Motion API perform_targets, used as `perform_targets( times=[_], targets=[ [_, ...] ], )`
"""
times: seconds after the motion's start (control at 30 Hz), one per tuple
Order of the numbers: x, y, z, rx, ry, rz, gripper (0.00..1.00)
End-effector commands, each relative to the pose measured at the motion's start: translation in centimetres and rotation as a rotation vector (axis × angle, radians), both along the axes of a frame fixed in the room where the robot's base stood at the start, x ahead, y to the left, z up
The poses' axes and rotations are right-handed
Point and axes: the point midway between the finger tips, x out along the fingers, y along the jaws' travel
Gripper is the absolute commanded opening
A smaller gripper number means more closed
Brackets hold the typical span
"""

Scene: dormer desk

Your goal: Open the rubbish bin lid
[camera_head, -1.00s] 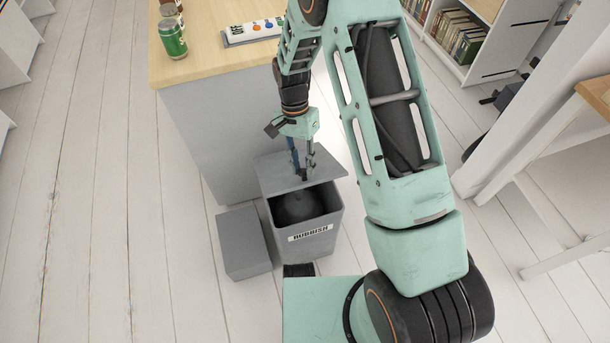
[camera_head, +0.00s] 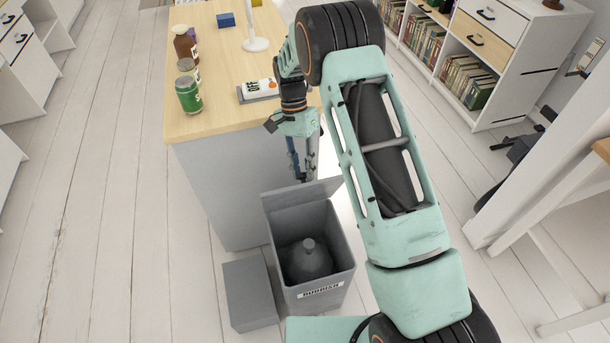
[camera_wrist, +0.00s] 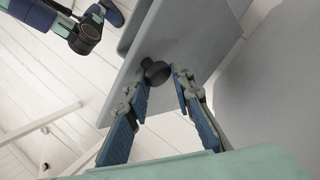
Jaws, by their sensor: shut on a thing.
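The grey rubbish bin (camera_head: 318,295) stands on the floor with its label facing front. Its grey lid (camera_head: 290,196) is raised at the back edge, close to upright, and the top of the bin is open. A dark tied bag (camera_head: 308,262) shows inside. My gripper (camera_head: 303,178) is at the raised lid, on its far side. In the wrist view, my gripper's blue-padded fingers (camera_wrist: 160,80) are shut on the dark round knob (camera_wrist: 155,71) of the lid (camera_wrist: 185,50). The head view hides the knob.
A desk (camera_head: 215,85) with a grey side panel stands close behind the bin. A green can (camera_head: 188,94) and several other items stand on it. A grey box (camera_head: 250,293) lies left of the bin. Open floor (camera_head: 110,220) lies further left.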

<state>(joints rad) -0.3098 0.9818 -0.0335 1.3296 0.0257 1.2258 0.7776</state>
Motion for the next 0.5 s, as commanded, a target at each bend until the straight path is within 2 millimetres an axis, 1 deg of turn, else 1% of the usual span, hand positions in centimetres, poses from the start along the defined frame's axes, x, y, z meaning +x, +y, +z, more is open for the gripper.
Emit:
perform_targets(
  times=[0.03, 0.47, 0.5],
  targets=[
    [0.12, 1.1, -0.56, 0.017, -0.007, 0.003, 0.0],
    [0.07, 1.19, -0.6, 0.015, -0.002, 0.003, 0.0],
    [0.06, 1.18, -0.61, 0.016, -0.001, 0.003, 0.23]
  ],
)
